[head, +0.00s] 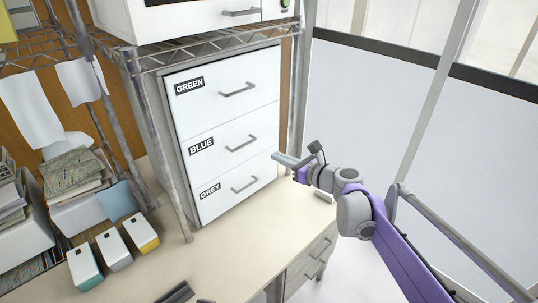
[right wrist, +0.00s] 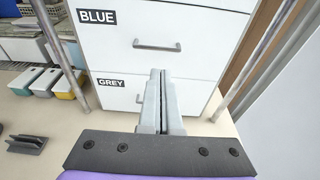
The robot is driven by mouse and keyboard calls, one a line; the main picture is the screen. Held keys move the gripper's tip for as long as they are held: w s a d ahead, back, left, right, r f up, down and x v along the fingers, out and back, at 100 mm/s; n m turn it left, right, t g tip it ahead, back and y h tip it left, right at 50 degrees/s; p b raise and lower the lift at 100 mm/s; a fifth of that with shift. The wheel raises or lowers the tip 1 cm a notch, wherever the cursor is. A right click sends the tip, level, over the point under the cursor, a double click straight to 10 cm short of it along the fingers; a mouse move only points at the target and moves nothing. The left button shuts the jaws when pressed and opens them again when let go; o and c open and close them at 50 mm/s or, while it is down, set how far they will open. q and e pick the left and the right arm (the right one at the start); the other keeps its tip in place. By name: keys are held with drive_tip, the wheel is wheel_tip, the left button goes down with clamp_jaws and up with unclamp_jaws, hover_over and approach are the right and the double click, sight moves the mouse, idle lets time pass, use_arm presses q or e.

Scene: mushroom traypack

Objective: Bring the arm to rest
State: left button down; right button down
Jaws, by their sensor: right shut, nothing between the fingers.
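My right gripper (head: 279,158) reaches in from the right in the head view, in front of the drawer cabinet near the drawer labelled GREY. In the right wrist view its two fingers (right wrist: 160,78) lie together, shut and empty, pointing at the cabinet front. My left gripper is not in view. The white cabinet (head: 222,115) has drawers labelled GREEN (head: 235,90), BLUE (head: 240,142) and GREY (head: 245,183), all closed.
The cabinet stands on a beige desk (head: 215,262) beneath a metal wire shelf. Three small bins with green (head: 84,268), grey (head: 113,249) and yellow (head: 140,234) lower parts stand at left. A dark slotted holder (right wrist: 27,144) lies on the desk. Glass partitions stand at right.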

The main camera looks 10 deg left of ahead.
drive_tip(key=s+d+f+n+g+h+p, duration=0.1)
drive_tip(key=s+d+f+n+h, duration=0.3)
drive_tip(key=s+d+n, duration=0.4)
drive_tip(key=s+d+f+n+g+h+p, duration=0.1)
drive_tip(key=s+d+f+n+h, duration=0.3)
drive_tip(key=s, duration=1.2)
drive_tip(key=s+d+f+n+g+h+p, duration=0.1)
drive_tip(key=s+d+f+n+h, duration=0.3)
drive_tip(key=s+d+n, duration=0.8)
drive_tip(key=d+f+n+p, duration=0.1)
drive_tip(key=d, duration=0.1)
drive_tip(key=shift+s+d+f+g+h, duration=0.15)
drive_tip(key=shift+s+d+g+h, duration=0.15)
drive_tip(key=shift+d+g+h, duration=0.1)
drive_tip(key=shift+a, duration=0.1)
